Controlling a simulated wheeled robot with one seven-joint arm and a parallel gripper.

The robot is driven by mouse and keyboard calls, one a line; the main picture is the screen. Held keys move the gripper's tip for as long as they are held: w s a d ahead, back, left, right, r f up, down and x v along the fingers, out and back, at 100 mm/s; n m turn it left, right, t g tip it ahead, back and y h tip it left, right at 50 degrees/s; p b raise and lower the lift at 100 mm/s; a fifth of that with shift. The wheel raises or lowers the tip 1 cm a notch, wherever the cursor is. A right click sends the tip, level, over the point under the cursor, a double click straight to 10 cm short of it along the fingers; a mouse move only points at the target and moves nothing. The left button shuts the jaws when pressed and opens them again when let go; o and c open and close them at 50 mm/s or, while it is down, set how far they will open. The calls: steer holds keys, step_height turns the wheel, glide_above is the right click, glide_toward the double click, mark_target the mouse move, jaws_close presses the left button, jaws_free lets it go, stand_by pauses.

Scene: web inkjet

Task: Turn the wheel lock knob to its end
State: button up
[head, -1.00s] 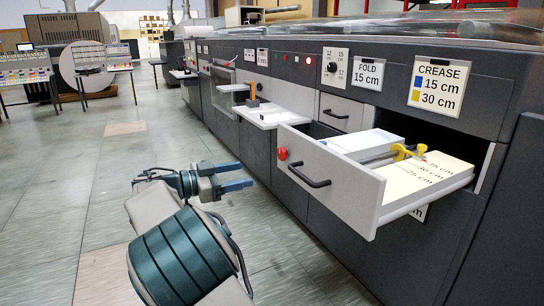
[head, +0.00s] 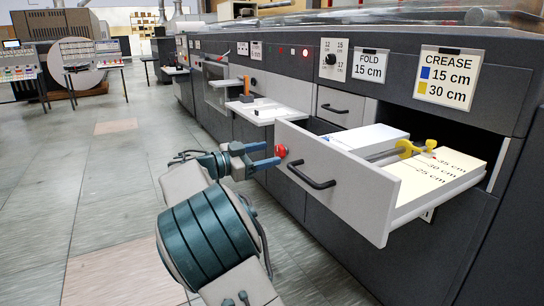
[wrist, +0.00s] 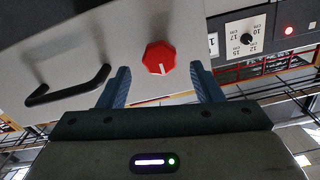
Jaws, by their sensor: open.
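A red knob (head: 281,151) with a pale pointer line sits on the front of the pulled-out grey drawer (head: 335,185). In the wrist view the knob (wrist: 159,58) is between and slightly beyond my two blue fingertips. My gripper (head: 267,156) is open and empty, its tips close to the knob in the head view. I cannot tell whether either finger touches it. Inside the drawer, a yellow clamp-like part (head: 416,148) stands by a white board (head: 440,170) marked 25, 30 and 35 cm.
The drawer's black handle (head: 311,176) is right of the knob. A "CREASE" sign (head: 447,77), a "FOLD 15 cm" sign (head: 370,65) and a black dial (head: 331,59) are on the machine above. A pale shelf (head: 268,111) juts out behind. The floor to the left is clear.

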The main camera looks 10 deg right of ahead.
mark_target(281, 151)
steer(key=shift+x, duration=1.35)
steer(key=c, duration=1)
